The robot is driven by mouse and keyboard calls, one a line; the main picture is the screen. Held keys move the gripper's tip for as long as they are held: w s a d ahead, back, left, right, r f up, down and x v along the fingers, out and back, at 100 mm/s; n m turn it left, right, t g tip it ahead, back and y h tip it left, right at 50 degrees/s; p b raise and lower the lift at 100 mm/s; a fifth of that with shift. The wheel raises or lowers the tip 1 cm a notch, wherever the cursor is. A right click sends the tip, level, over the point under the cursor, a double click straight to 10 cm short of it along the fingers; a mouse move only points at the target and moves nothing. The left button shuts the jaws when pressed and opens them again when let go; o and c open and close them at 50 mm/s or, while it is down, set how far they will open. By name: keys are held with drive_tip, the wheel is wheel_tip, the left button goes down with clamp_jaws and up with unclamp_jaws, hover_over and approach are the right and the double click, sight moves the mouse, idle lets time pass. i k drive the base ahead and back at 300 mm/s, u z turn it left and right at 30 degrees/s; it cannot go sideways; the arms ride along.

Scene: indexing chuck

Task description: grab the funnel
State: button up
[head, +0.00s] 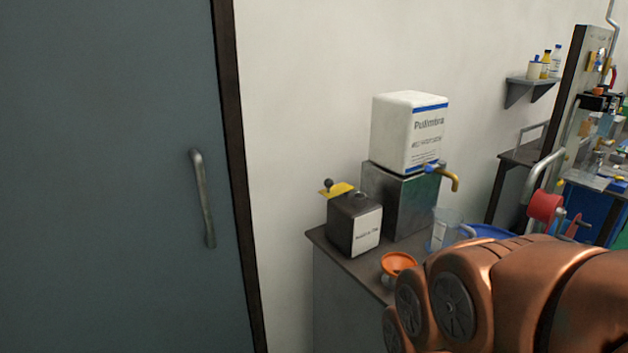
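An orange funnel (398,263) sits near the front edge of the small grey cabinet top, its wide mouth up. Its lower part is partly hidden behind my copper-coloured arm, which fills the lower right of the head view. My gripper cannot be made out, so I cannot see where it is relative to the funnel.
A dark labelled box (352,224) with a yellow lever, a white container (408,132) with a brass tap on a metal block (398,200), and a clear jug (444,228) stand around the funnel. A door (110,180) is at left; a cluttered workbench is at right.

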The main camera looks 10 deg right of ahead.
sight(391, 264)
drive_tip(key=u, duration=1.3)
drive_tip(key=i, duration=1.65)
drive_tip(key=z, duration=2.8)
